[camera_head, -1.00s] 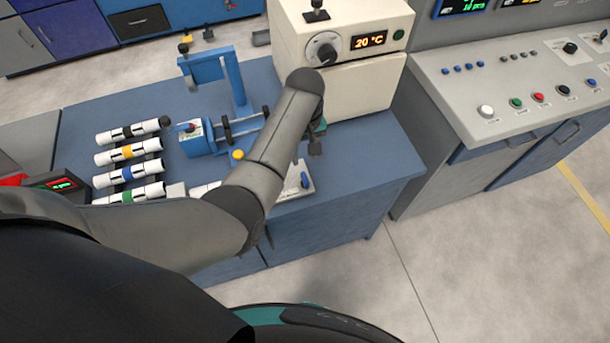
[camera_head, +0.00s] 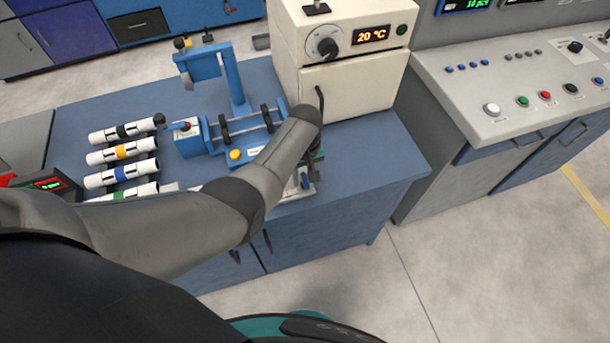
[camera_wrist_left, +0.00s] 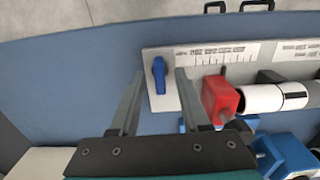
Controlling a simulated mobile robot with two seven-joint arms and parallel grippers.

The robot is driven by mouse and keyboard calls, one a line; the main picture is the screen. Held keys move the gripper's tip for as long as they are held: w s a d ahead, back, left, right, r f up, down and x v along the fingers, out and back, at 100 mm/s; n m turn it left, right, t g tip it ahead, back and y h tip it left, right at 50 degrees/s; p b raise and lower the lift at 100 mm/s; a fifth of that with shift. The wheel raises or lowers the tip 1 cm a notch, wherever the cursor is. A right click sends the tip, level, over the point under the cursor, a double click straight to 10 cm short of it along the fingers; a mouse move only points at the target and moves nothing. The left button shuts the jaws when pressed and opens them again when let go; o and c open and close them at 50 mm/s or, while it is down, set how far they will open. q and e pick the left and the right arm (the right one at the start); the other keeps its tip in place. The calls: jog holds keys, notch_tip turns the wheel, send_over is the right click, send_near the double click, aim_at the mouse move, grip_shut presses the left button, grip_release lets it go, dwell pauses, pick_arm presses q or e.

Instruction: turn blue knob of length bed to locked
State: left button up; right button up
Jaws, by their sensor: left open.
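The blue knob (camera_wrist_left: 159,78) sits upright on the left end of the length bed (camera_wrist_left: 196,52), a pale plate with ruler marks, in the left wrist view. The knob also shows small in the head view (camera_head: 304,180), beside my arm. My left gripper (camera_wrist_left: 160,74) is open, with one finger on each side of the knob; I see no clear contact. In the head view my forearm hides most of this gripper and part of the bed. My right gripper is not in view.
A red block (camera_wrist_left: 220,98) and a white pipe with a black band (camera_wrist_left: 265,97) lie right of the gripper. Several banded pipes (camera_head: 122,173) lie at the bench's left. An oven (camera_head: 345,85) stands behind my arm. The bench's right end is clear.

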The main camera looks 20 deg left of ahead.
pick_arm(q)
grip_shut()
dwell(0.4)
jog(key=shift+m, duration=0.3)
jog(key=m+p, duration=0.1)
jog(key=m, duration=0.2)
jog(key=m+p, duration=0.1)
jog(key=m, duration=1.3)
jog(key=shift+m, duration=0.3)
dwell(0.4)
